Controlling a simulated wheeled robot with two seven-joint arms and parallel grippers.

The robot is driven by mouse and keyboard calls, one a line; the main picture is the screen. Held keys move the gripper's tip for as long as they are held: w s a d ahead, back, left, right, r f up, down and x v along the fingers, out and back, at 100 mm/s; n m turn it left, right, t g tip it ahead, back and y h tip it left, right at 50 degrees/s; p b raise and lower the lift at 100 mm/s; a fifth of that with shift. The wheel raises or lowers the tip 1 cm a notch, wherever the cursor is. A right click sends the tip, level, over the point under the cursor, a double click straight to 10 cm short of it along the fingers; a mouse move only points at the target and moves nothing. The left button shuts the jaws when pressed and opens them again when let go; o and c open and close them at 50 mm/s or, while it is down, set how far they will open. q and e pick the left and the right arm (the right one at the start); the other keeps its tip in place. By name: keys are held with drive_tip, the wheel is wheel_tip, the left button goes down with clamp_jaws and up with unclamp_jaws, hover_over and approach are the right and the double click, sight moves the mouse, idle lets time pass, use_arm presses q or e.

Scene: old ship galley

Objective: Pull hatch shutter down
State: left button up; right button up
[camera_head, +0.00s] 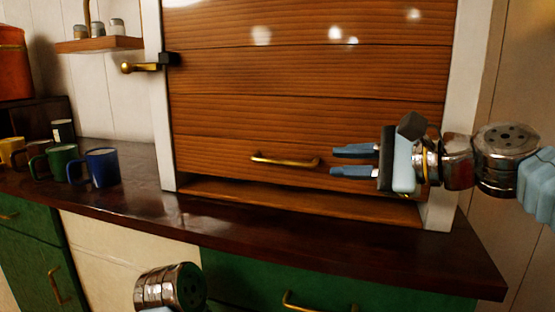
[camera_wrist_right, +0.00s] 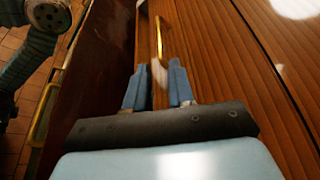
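The hatch shutter (camera_head: 300,75) is made of brown wooden slats in a white frame. It is mostly down, with a narrow dark gap between its bottom edge and the sill (camera_head: 300,203). A brass handle (camera_head: 285,160) sits on its lowest slat. My right gripper (camera_head: 352,161) is just right of the handle, its fingers pointing left towards it. In the right wrist view, the fingers (camera_wrist_right: 159,88) are apart with nothing between them, and the handle (camera_wrist_right: 157,38) lies ahead of them, roughly in line. My left gripper is out of view; only part of my left arm shows.
A dark wooden counter (camera_head: 240,228) runs below the hatch. Blue (camera_head: 101,167), green (camera_head: 63,160) and yellow (camera_head: 12,151) mugs stand at its left. A brass latch (camera_head: 145,66) projects from the frame's left side. Green cupboards with brass handles are below.

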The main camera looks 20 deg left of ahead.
sight(296, 164)
drive_tip(key=p+x, duration=0.2)
drive_tip(key=x, duration=1)
clamp_jaws()
drive_tip(key=shift+f, duration=0.1)
